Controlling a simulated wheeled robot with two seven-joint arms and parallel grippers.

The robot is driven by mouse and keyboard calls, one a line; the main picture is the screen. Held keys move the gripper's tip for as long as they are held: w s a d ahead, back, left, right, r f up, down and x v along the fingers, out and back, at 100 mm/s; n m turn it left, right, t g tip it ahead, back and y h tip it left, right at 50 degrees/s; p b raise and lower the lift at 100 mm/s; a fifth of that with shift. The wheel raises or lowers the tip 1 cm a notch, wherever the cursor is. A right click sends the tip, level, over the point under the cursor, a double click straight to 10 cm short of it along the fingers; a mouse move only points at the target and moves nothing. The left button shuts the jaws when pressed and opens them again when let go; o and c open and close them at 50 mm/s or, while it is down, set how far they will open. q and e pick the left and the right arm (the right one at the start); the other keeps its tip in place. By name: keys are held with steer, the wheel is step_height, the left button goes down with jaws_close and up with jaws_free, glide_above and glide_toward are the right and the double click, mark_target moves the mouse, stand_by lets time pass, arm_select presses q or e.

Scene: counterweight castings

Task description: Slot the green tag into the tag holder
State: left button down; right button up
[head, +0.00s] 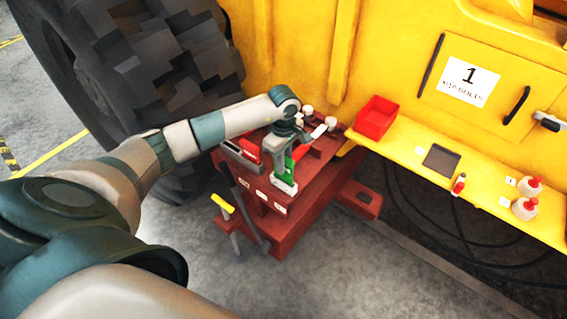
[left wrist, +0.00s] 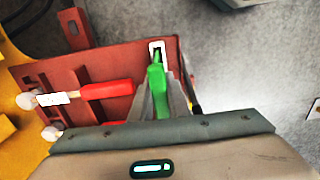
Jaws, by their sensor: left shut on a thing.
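The green tag (head: 291,163) is held in my left gripper (head: 285,162), which is shut on it above the front edge of the red cart. In the left wrist view the green tag (left wrist: 157,88) stands between the fingers (left wrist: 160,95), its far end pointing at the tag holder. The tag holder (left wrist: 157,47) is a small white frame with a dark slot at the cart's edge; it also shows in the head view (head: 284,187) just below the tag. The tag's end overlaps the holder in the picture; I cannot tell whether it is in the slot. My right gripper is not in view.
The red cart (head: 290,230) carries a red-handled tool (left wrist: 105,90) beside my gripper. A yellow-handled tool (head: 222,203) hangs at its side. A red bin (head: 376,117) and white bottles (head: 525,207) stand on the yellow ledge (head: 410,150). A big tyre (head: 140,75) stands behind my arm.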

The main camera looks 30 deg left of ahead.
arm_select(q)
steer(key=shift+f+b, duration=1.1)
steer(key=shift+f, duration=0.1)
steer(key=shift+f+b, duration=0.4)
steer(key=shift+f, duration=0.05)
stand_by(0.4)
steer(key=shift+f+b, duration=0.3)
steer(key=shift+b, duration=0.15)
stand_by(0.6)
steer(key=c, duration=1.6)
jaws_free()
steer(key=shift+r, duration=0.1)
